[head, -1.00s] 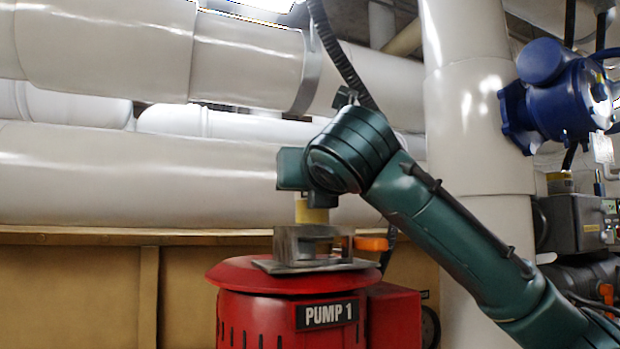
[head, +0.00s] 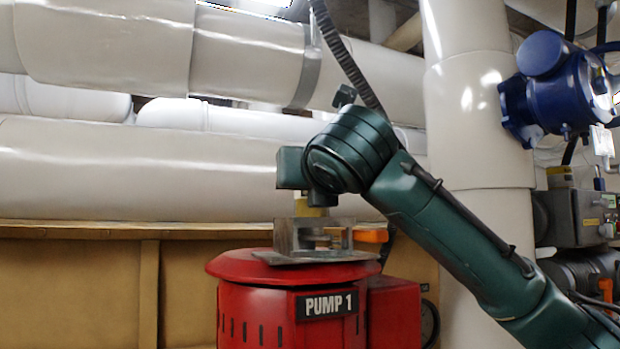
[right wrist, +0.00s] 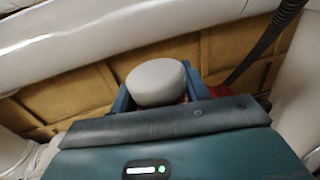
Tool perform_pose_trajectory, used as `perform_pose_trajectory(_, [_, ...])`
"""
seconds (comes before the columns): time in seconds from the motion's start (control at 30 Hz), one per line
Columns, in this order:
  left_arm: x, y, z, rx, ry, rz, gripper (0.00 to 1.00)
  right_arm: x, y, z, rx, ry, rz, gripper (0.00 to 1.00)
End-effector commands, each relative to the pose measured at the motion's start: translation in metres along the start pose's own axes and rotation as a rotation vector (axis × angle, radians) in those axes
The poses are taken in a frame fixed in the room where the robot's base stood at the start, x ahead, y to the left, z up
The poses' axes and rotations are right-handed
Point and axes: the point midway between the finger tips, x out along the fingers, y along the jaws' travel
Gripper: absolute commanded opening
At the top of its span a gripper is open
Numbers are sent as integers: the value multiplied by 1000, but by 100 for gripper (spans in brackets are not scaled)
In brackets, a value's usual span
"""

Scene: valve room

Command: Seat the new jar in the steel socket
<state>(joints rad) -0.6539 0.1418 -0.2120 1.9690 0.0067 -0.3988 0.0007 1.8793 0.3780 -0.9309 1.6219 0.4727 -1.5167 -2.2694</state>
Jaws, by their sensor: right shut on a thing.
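My right gripper (right wrist: 158,92) is shut on the jar (right wrist: 155,83), whose pale grey rounded end shows between the blue fingers in the right wrist view. In the head view my right arm comes in from the right and the gripper points down over the red pump. A yellowish part of the jar (head: 311,208) shows just below the gripper. The steel socket (head: 285,238) is an open frame on a plate on top of the pump. The jar is at the socket's top; its lower end is partly hidden by the frame. My left gripper is not in view.
The red pump (head: 257,310) is labelled PUMP 1. An orange handle (head: 371,236) sticks out right of the socket. Large pale pipes (head: 150,172) run behind, and a thick vertical pipe (head: 470,130) stands right. A blue motor (head: 555,92) is at upper right.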

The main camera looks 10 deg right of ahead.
Motion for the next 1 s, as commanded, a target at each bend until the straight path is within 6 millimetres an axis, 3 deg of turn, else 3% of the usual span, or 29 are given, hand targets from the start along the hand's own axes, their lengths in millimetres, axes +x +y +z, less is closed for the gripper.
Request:
perform_pose_trajectory(0.93, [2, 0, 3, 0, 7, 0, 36, 0, 0, -12, 0, -1, 0, 14])
perform_pose_trajectory(0.97, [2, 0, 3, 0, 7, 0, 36, 0, 0, -12, 0, -1, 0, 49])
perform_pose_trajectory(1.0, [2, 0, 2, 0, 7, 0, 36, 0, 0, -12, 0, -1, 0, 52])
